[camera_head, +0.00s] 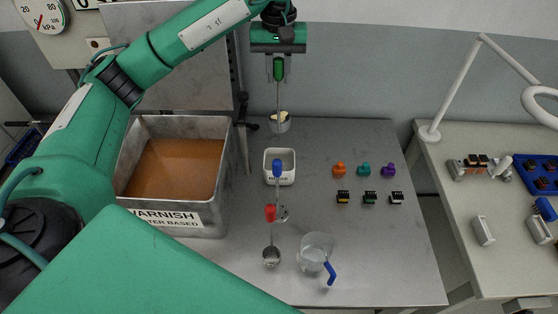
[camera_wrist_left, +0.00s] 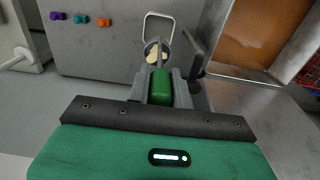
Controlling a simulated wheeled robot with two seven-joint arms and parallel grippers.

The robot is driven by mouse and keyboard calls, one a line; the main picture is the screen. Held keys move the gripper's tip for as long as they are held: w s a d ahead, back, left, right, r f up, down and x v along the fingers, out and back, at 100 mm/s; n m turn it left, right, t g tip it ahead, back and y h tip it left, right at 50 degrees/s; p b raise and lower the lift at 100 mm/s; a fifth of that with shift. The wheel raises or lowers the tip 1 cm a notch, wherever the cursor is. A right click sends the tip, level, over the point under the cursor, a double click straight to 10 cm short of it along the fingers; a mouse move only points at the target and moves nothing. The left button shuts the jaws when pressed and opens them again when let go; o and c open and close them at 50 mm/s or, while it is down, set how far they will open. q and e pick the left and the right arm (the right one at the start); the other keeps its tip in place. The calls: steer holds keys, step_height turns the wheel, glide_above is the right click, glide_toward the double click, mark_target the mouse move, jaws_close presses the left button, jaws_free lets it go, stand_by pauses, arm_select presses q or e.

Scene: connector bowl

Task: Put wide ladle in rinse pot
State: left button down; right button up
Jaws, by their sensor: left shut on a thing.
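My left gripper (camera_head: 279,60) is at the top centre of the head view, shut on the green handle of the wide ladle (camera_head: 279,72). The ladle hangs upright, its thin shaft running down to a round metal bowl with something yellowish in it. In the left wrist view the gripper (camera_wrist_left: 165,82) holds the green handle (camera_wrist_left: 162,92), with the bowl (camera_wrist_left: 153,58) beyond it. My right gripper is not in view.
A clear jug (camera_head: 314,247) stands near the front edge. A large varnish tank (camera_head: 180,228) is left. Several small coloured connectors (camera_head: 364,169) sit right, with bare table beyond.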

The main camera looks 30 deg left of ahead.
mark_target(279, 131)
arm_select(q)
step_height(279, 131, down, 15)
steer(key=p, duration=0.3)
steer(key=shift+f+p, duration=0.2)
steer(key=shift+p, duration=0.2)
step_height(279, 131, down, 3)
steer(key=shift+f+p, duration=0.2)
steer(key=shift+p, duration=0.45)
steer(key=shift+f, duration=0.4)
steer(key=shift+f, duration=0.15)
steer(key=c, duration=1.3)
jaws_free()
steer(key=shift+o, duration=0.2)
